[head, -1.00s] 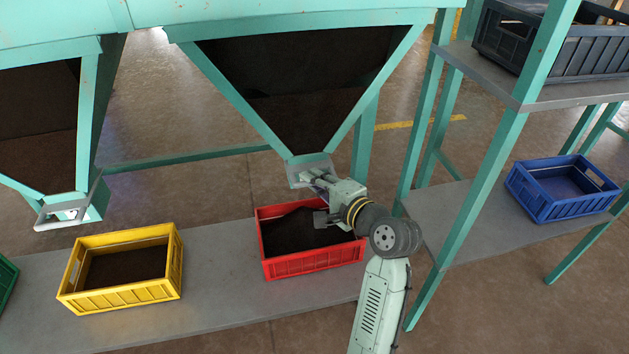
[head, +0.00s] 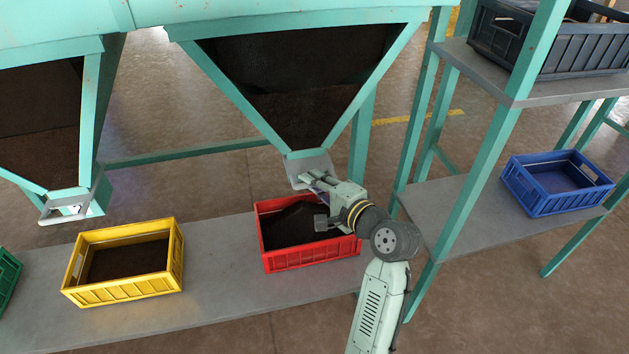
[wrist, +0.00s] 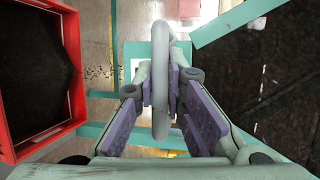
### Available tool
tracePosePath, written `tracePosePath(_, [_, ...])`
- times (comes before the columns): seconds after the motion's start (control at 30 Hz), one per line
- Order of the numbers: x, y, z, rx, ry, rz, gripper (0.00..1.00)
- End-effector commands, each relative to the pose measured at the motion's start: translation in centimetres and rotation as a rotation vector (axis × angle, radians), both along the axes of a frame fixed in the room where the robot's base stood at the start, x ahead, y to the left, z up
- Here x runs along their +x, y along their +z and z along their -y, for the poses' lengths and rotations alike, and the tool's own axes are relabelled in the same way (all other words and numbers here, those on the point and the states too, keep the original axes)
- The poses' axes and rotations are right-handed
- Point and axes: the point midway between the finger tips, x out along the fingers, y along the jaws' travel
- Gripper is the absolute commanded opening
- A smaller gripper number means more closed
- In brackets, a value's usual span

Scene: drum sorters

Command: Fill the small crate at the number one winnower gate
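The red crate (head: 310,258) stands on the grey bench under the middle hopper's outlet, with a dark heap of grain in it. It also shows at the left of the wrist view (wrist: 78,70). The grey gate plate (head: 307,166) sits at the hopper's outlet. My gripper (head: 310,181) is at this gate above the crate. In the wrist view, its purple-padded fingers (wrist: 162,100) are closed around the pale gate handle (wrist: 162,50), pads against both sides. A few dark specks are in the air beside the red crate. No gate number is readable.
A yellow crate (head: 125,290) with dark contents stands left on the bench (head: 220,280); a green crate (head: 6,280) is at the left edge. A blue, empty-looking crate (head: 558,190) is on the right rack's lower shelf. A dark crate (head: 590,55) is above it. Teal posts flank my arm.

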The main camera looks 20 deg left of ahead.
Motion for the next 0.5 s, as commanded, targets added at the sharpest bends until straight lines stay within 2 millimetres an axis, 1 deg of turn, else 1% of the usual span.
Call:
tracePosePath(0.03, [0.01, -0.03, 0.01, 0.001, 0.000, -0.001, 0.16])
tracePosePath(0.27, [0.00, -0.03, 0.00, 0.001, 0.000, -0.002, 0.31])
tracePosePath(0.5, [0.00, -0.02, -0.01, 0.001, 0.000, -0.002, 0.31])
